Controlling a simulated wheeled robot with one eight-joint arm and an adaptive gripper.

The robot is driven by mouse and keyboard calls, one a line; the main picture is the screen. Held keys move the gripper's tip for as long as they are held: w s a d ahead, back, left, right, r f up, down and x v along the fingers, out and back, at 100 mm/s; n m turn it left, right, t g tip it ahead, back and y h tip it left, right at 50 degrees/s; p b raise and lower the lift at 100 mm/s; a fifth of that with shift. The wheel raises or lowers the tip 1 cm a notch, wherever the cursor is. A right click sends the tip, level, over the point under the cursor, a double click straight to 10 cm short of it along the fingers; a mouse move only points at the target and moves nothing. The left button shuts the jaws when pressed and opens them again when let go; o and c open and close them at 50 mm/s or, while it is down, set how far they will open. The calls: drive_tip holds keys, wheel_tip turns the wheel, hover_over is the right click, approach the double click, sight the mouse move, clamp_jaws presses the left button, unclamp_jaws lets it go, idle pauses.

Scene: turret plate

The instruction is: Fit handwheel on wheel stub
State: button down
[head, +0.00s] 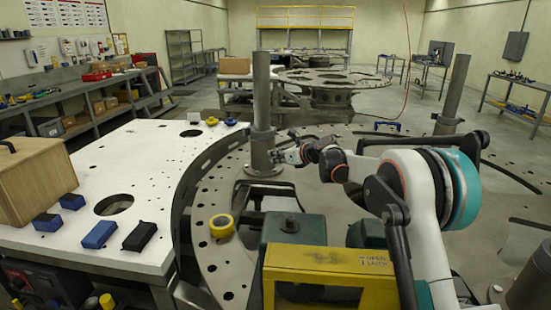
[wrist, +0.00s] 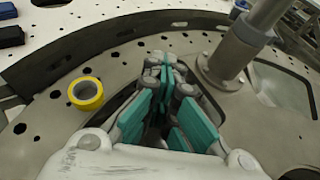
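No handwheel can be clearly made out in either view, and I cannot tell which part is the wheel stub. My gripper (head: 283,155) is at the right side of the near grey post (head: 262,95), in front of or beside its collar; I cannot tell if it touches. In the wrist view my gripper (wrist: 165,72) has teal pads drawn together at the tips, with nothing visible held between them. The same post (wrist: 232,50) stands to its right, apart from the fingers. A yellow ring (head: 221,226) lies flat on the round plate; it also shows in the wrist view (wrist: 86,93).
The large round steel plate (head: 208,266) has holes and openings. A second post (head: 453,95) stands at right. A white table (head: 60,235) at left carries a wooden box (head: 38,180) and several dark and blue blocks. A yellow bracket (head: 325,262) is close in front.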

drive_tip(key=shift+w+a+p, duration=0.2)
drive_tip(key=shift+w+a, duration=0.1)
drive_tip(key=shift+w, duration=0.6)
drive_tip(key=shift+w+a+p, duration=0.15)
drive_tip(key=shift+w+a, duration=0.15)
drive_tip(key=shift+w, duration=0.6)
drive_tip(key=shift+w, duration=0.1)
idle(0.4)
drive_tip(key=shift+w+a, duration=0.15)
drive_tip(key=shift+w, duration=0.3)
drive_tip(key=shift+w, duration=0.1)
